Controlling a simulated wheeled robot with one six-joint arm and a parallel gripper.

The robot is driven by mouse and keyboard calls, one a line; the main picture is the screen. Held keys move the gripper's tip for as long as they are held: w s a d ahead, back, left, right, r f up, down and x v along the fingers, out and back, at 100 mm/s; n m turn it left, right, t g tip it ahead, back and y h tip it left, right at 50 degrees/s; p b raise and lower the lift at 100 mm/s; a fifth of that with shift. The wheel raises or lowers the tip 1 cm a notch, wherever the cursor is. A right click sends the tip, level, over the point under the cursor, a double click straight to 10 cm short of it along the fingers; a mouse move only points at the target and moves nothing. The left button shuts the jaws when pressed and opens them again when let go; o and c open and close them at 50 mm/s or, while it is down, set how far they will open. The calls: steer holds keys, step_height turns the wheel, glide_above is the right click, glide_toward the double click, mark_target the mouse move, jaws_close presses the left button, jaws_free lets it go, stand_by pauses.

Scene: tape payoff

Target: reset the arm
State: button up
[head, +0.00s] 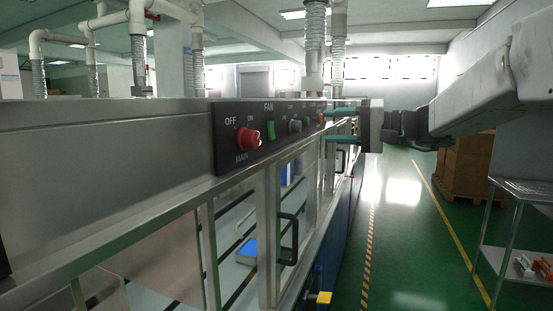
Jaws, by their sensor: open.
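My gripper (343,126) is in the right middle of the head view, at the end of my arm, which comes in from the right edge. Its two teal fingers point left and stand apart, one above the other, with nothing seen between them. They lie in front of the far end of a black control panel (256,158) on the grey machine. I cannot tell whether the fingertips touch the panel. The panel bears a red knob (248,138) marked MAIN, with OFF and ON labels, a green switch (271,131) under FAN, and a grey knob (295,126).
The long grey machine (90,150) fills the left, with glass doors and a black handle (288,240) below the panel. A yellow block (319,298) sticks out low. The green aisle floor (400,235) is clear between.

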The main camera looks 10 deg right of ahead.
steer(key=s+a+f+m+g+h, duration=0.1)
steer(key=s+a+f+g+h, duration=0.15)
steer(key=s+f, duration=0.4)
steer(key=s+a+f+g+h, duration=0.1)
steer(key=s+f+g+h, duration=0.1)
steer(key=s+f+g, duration=0.45)
steer(key=s+f+n+h, duration=0.2)
steer(key=s+f+h, duration=0.2)
steer(key=s, duration=0.6)
steer(key=s+f+n+h, duration=0.2)
steer(key=s+f+h, duration=0.3)
steer(key=s, duration=0.5)
steer(key=shift+s+f, duration=0.15)
steer(key=shift+f, duration=1.25)
